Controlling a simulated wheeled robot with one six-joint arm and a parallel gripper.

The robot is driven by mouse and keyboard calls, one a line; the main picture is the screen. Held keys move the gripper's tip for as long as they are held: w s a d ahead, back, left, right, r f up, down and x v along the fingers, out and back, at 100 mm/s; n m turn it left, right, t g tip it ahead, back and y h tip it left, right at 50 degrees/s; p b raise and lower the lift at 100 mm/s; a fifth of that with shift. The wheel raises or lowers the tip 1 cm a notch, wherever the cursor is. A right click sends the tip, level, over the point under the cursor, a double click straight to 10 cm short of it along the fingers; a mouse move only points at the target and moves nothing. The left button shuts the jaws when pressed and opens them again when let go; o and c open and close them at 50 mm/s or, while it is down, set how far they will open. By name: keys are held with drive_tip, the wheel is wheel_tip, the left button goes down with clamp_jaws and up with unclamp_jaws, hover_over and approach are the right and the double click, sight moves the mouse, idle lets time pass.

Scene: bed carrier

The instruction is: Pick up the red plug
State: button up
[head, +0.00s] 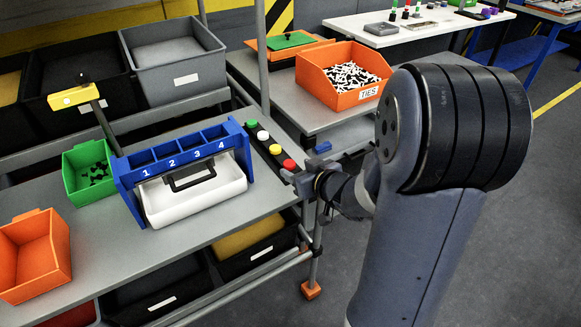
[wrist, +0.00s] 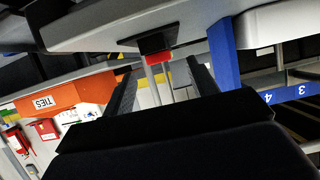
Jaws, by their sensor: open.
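The red plug (head: 289,164) stands at the near end of a dark strip (head: 272,152) on the right of the grey table in the head view. My gripper (head: 297,178) is low beside it, just at the table's edge; the head view is too small to show the jaws clearly. In the wrist view the picture is turned over. The red plug (wrist: 130,62) shows under a black block, beyond the two dark fingers of my gripper (wrist: 162,72). The fingers are apart with nothing held. Whether either touches the plug I cannot tell.
Green, white and yellow (head: 275,149) plugs stand along the same strip. A blue rack (head: 127,190) numbered 1 to 4, with a white case, is close on the left. An orange TIES bin (head: 318,95) stands on the table behind. Grey floor is open to the right.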

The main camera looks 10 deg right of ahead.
sight(291, 164)
drive_tip(key=b+x, duration=0.1)
drive_tip(key=x, duration=0.4)
drive_tip(key=shift+w+f, duration=0.2)
drive_tip(key=shift+w, duration=0.1)
drive_tip(key=shift+c, duration=0.2)
